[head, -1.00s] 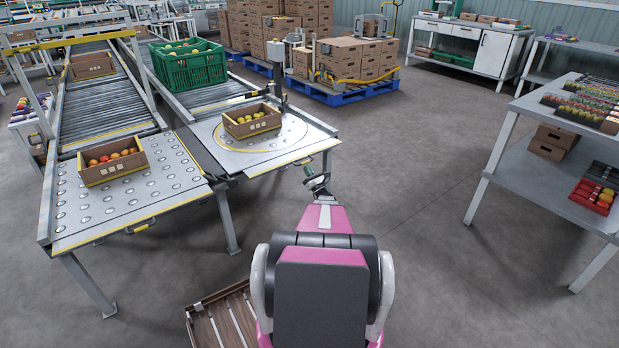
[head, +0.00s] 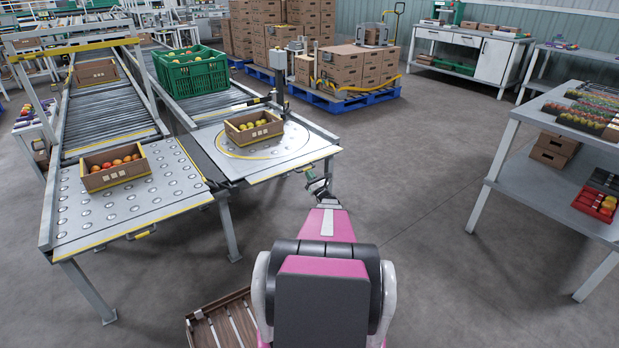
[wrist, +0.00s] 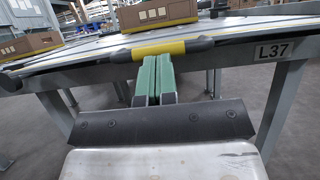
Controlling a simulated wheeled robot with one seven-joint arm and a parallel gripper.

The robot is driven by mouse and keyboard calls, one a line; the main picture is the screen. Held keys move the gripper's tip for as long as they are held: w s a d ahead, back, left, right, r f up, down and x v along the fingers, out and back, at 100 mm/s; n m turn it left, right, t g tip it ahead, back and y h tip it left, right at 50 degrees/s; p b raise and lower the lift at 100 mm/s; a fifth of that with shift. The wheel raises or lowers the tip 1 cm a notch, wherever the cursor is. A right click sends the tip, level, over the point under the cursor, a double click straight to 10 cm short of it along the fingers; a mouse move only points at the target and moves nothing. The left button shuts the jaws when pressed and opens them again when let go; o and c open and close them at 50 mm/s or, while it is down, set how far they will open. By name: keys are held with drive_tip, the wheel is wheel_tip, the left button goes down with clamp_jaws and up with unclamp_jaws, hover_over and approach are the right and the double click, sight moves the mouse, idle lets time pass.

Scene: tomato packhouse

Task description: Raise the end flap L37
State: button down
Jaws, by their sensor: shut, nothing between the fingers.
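The end flap (head: 289,162) is the light metal plate at the near end of the right conveyor, lying level. In the wrist view its edge carries a bar handle with a yellow middle (wrist: 158,49) and black ends. My gripper (wrist: 154,60), with green fingers, is shut and empty. Its fingertips are just below the yellow part of the handle; I cannot tell whether they touch. In the head view my gripper (head: 318,187) is by the flap's near right edge.
A cardboard crate of yellow fruit (head: 253,127) stands on the plate, inside a yellow ring. The left table (head: 90,213) holds a crate of red and orange fruit (head: 113,167). A green crate (head: 190,72) sits farther back. The floor to the right is clear up to a grey bench (head: 550,185).

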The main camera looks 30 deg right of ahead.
drive_tip(key=w+r+g, duration=0.1)
drive_tip(key=r+g, duration=0.1)
drive_tip(key=r, duration=0.1)
drive_tip(key=r+g, duration=0.3)
drive_tip(key=w+r+g+h, duration=0.1)
drive_tip(key=r+g, duration=0.1)
drive_tip(key=r, duration=0.2)
drive_tip(key=shift+w+g, duration=0.3)
drive_tip(key=shift+g, duration=0.1)
drive_tip(key=w+r+g, duration=0.5)
drive_tip(key=w+g, duration=0.2)
drive_tip(key=w, duration=0.1)
drive_tip(key=shift+w+a, duration=0.15)
drive_tip(key=shift+a, duration=0.25)
idle(0.4)
idle(0.3)
